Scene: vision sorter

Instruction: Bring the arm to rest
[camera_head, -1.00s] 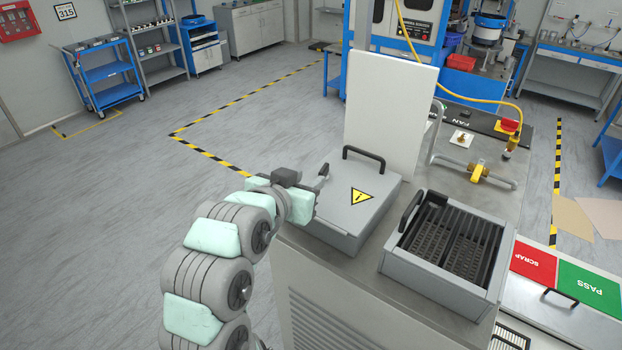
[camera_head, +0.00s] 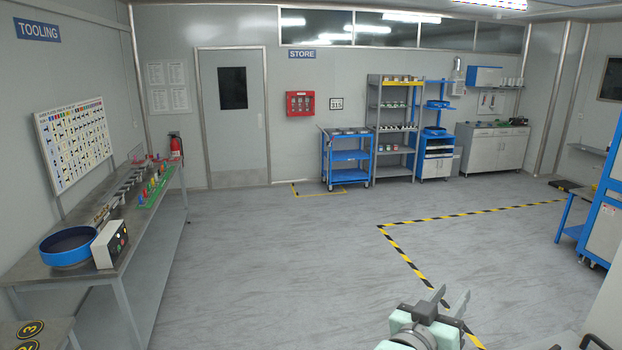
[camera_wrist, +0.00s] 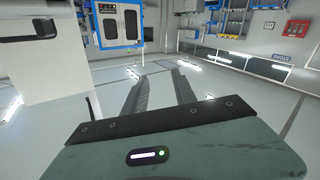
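My gripper (camera_head: 452,294) shows at the bottom right of the head view, held out over the grey floor. Most of my arm is outside the head view.
A pale cabinet side (camera_wrist: 45,85) stands close at left in the wrist view, with a blue-framed machine (camera_wrist: 121,27) behind. In the head view, a tooling bench (camera_head: 125,215) runs along the left and a blue cart (camera_head: 347,157) stands at the back. The middle floor is clear.

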